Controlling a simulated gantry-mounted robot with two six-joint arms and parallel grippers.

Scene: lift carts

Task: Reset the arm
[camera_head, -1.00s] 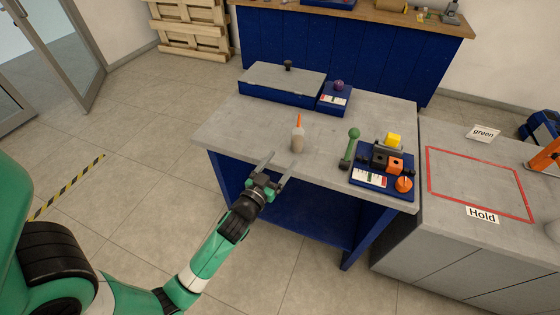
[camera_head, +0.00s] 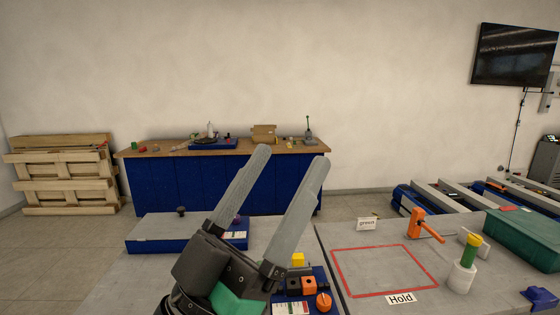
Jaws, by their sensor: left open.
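My left gripper (camera_head: 282,200) is raised close in front of the camera, its two long grey fingers pointing up and spread apart with nothing between them. It is in the air above the grey work table (camera_head: 120,293) and hides part of it. My right gripper is not in view.
A grey-topped blue box (camera_head: 165,232) stands left. A workbench (camera_head: 160,183) stands behind.

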